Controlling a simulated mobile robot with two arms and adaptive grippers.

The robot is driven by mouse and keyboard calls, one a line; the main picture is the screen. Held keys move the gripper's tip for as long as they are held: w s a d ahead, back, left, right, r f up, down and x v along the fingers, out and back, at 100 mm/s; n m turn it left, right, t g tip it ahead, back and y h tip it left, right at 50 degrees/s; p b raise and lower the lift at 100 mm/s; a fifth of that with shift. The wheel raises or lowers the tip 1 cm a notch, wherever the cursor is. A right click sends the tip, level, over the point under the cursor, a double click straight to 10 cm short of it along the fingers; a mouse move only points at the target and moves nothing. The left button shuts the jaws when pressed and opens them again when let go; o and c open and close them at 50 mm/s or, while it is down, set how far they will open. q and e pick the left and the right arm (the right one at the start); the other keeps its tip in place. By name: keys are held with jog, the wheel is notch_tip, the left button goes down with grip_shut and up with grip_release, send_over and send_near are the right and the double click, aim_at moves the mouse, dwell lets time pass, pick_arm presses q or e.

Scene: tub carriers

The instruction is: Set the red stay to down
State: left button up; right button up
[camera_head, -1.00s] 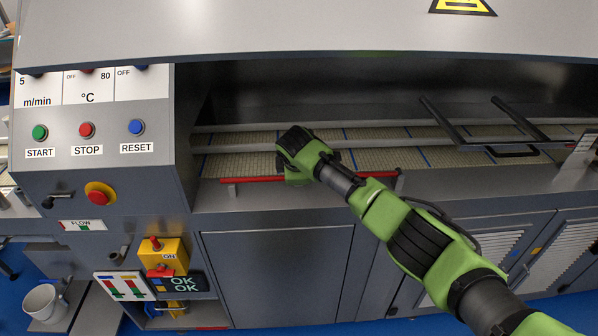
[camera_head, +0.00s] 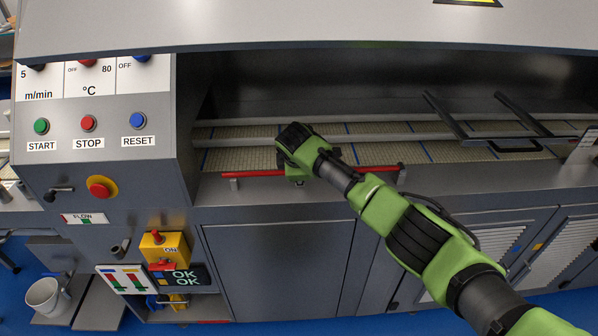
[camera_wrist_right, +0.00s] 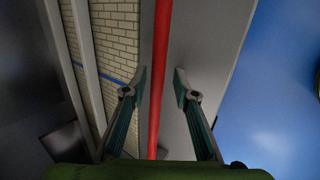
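The red stay (camera_head: 358,170) is a long thin red rod lying along the front edge of the conveyor opening, with small grey supports at its ends. My right gripper (camera_head: 296,172) is over the rod's middle part, pointing down, and its hand hides part of the rod. In the right wrist view the red rod (camera_wrist_right: 161,60) runs between the two spread fingers of my right gripper (camera_wrist_right: 157,88). The fingers are open, one on each side, with gaps to the rod. My left gripper is not in view.
The conveyor belt (camera_head: 385,153) lies behind the rod under the overhanging hood (camera_head: 300,25). A black handle frame (camera_head: 500,142) stands at the right. A control panel (camera_head: 90,125) with buttons is at the left. Smooth cabinet doors (camera_head: 275,265) are below.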

jog(key=v, duration=1.1)
jog(key=shift+r, duration=0.3)
jog(key=shift+s+a, duration=0.1)
jog(key=shift+s, duration=0.05)
